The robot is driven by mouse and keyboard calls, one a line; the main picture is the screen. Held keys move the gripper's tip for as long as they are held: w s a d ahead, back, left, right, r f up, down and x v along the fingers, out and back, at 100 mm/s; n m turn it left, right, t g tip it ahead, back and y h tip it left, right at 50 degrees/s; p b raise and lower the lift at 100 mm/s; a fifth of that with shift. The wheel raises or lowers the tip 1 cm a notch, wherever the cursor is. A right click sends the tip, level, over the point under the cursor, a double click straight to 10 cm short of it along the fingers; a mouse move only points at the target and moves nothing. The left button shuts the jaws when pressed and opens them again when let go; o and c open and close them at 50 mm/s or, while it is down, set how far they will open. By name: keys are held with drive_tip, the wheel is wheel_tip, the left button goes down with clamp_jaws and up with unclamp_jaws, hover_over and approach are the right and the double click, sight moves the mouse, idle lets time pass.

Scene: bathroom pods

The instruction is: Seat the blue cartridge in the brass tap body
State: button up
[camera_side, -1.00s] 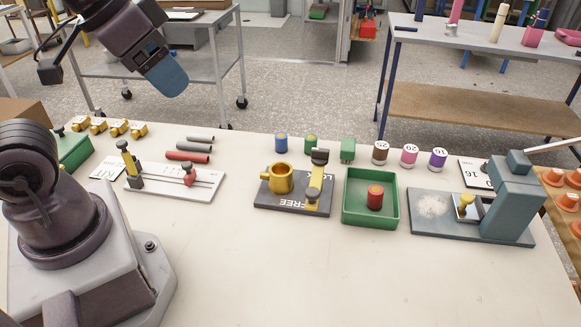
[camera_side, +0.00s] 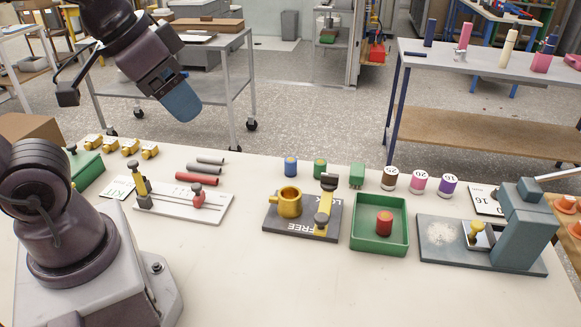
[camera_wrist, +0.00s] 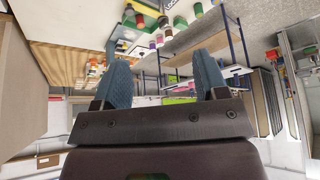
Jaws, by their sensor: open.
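The blue cartridge (camera_side: 290,167) stands upright on the table behind the brass tap body (camera_side: 289,203), apart from it. The brass tap body is a hollow cup with a side spout, its opening facing up. It sits on a dark plate (camera_side: 275,224) lettered FREE, with a second, partly covered word. My gripper (camera_side: 181,103) is raised at the upper left, far from both. The wrist view shows its two blue-grey fingers (camera_wrist: 163,78) spread, with nothing between them.
A green tray (camera_side: 356,240) holds a red cartridge (camera_side: 384,222). A grey press (camera_side: 518,230) stands at right, a slide fixture (camera_side: 190,207) at left. The front table is clear.

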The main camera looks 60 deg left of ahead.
wheel_tip(320, 180, down, 2)
drive_tip(key=w+g, duration=0.1)
drive_tip(key=n+g, duration=0.5)
drive_tip(key=n, duration=1)
hover_over(291, 159)
wheel_tip(291, 159, down, 25)
drive_tip(key=shift+w+a+f, duration=0.1)
drive_tip(key=shift+a+f, duration=0.05)
drive_tip(key=f, duration=0.5)
drive_tip(key=shift+s+d+f, duration=0.1)
drive_tip(key=shift+s+d, duration=0.1)
drive_tip(key=c, duration=1)
